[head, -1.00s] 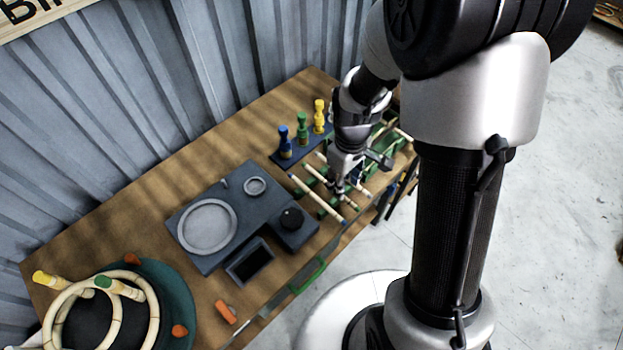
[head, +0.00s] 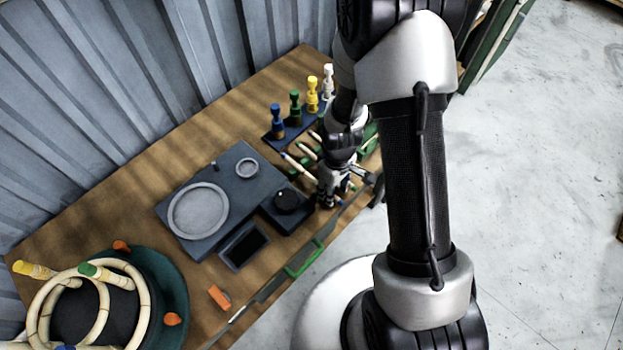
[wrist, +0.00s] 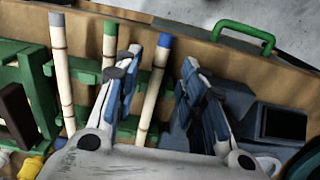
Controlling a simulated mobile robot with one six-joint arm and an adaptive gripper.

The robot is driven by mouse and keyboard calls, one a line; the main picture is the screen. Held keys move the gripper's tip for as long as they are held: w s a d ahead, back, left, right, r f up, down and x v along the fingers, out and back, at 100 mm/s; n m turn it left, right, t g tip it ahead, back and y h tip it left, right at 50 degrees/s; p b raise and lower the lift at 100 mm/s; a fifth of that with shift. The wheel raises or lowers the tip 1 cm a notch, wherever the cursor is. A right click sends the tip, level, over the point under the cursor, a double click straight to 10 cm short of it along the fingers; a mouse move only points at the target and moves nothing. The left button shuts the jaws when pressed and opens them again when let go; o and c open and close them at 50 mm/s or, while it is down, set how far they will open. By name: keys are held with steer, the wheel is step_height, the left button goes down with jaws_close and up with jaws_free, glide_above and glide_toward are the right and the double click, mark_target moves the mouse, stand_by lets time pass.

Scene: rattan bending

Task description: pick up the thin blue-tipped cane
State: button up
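In the wrist view, a pale cane with a blue tip (wrist: 153,90) lies between the two fingers of my gripper (wrist: 162,60). The fingers are open, one on each side of the cane, with gaps visible. To its left lie a green-tipped cane (wrist: 109,42) and a cane with a grey-blue tip (wrist: 58,55). The canes lie across a green rack (wrist: 85,70). In the head view, my gripper (head: 331,198) is low over the front right of the bench, and mostly hides the canes there; one cane (head: 298,166) shows behind it.
A dark grey device (head: 185,237) with round plates and a knob stands just left of my gripper. Coloured pegs stand on a blue base (head: 270,142) behind. A green round former (head: 172,290) holds bent canes at front left. A green handle (wrist: 245,35) is at the bench edge.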

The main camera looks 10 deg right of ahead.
step_height(320, 180, down, 2)
steer(key=shift+f, duration=0.1)
steer(key=shift+c, duration=0.6)
jaws_close()
